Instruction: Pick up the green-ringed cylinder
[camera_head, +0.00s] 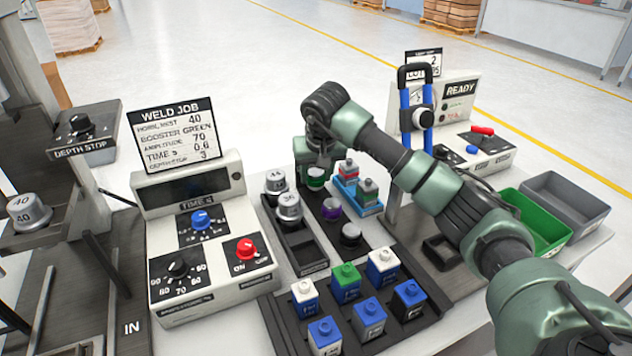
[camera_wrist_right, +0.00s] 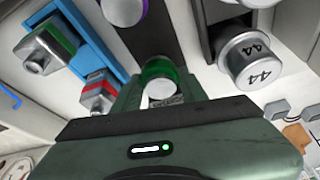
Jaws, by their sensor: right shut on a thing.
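The green-ringed cylinder (camera_head: 316,178) stands at the far end of a dark rack, with its light metal end visible below my wrist. It also shows in the right wrist view (camera_wrist_right: 160,69), between the fingers. My right gripper (camera_head: 317,165) reaches over it from the right and is shut on it; its fingers are mostly hidden in the head view. In the right wrist view my right gripper (camera_wrist_right: 160,95) is seen close up around the cylinder. I cannot tell whether the cylinder is clear of its slot. My left gripper is not in view.
A purple-ringed cylinder (camera_head: 331,208) and a black one (camera_head: 351,236) stand in the same row. Numbered metal horns (camera_head: 289,207) are on the left, a blue tray (camera_head: 371,209) with red- and green-banded parts on the right. A weld control box (camera_head: 205,245) stands further left.

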